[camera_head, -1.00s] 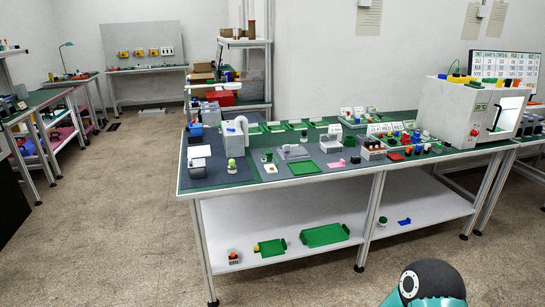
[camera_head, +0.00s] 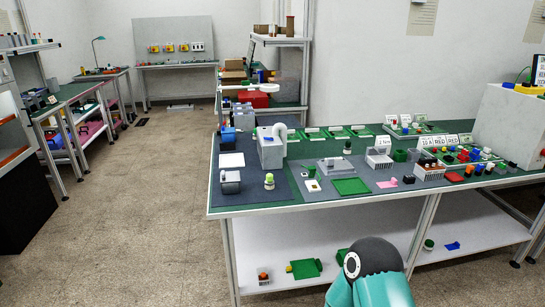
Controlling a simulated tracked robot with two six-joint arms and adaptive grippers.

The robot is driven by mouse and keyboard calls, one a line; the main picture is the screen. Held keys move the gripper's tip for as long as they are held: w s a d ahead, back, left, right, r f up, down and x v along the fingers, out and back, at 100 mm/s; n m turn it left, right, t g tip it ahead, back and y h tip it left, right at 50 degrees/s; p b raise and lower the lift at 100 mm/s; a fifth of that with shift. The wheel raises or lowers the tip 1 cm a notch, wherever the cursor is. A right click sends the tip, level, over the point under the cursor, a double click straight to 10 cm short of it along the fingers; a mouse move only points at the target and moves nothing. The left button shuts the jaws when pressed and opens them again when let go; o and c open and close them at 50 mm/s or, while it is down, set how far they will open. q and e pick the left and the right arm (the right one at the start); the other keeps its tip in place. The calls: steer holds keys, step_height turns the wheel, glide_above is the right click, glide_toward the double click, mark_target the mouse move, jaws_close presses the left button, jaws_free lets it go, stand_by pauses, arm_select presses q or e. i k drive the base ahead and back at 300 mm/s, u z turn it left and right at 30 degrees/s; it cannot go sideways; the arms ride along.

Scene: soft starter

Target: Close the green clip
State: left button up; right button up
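I cannot make out a green clip for certain; at this distance the small green parts on the workbench (camera_head: 330,201) are too small to tell apart. Green pieces on it include a flat green square (camera_head: 351,186), a small dark green block (camera_head: 400,155) and a small white bottle with a yellow-green top (camera_head: 269,181). A grey fixture (camera_head: 333,167) lies behind the green square. Neither gripper is in view. Only a teal and black link of one of my arms shows at the bottom, in front of the lower shelf, hiding part of it.
Green trays (camera_head: 304,268) and small parts lie on the bench's lower shelf (camera_head: 290,235). A white machine (camera_head: 510,125) stands at the right end. A grey unit with a curved white pipe (camera_head: 271,148) stands at the left end. The floor left of the bench (camera_head: 130,215) is clear.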

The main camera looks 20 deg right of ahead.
mark_target(312, 169)
steer(key=i, duration=0.95)
steer(key=z, duration=0.6)
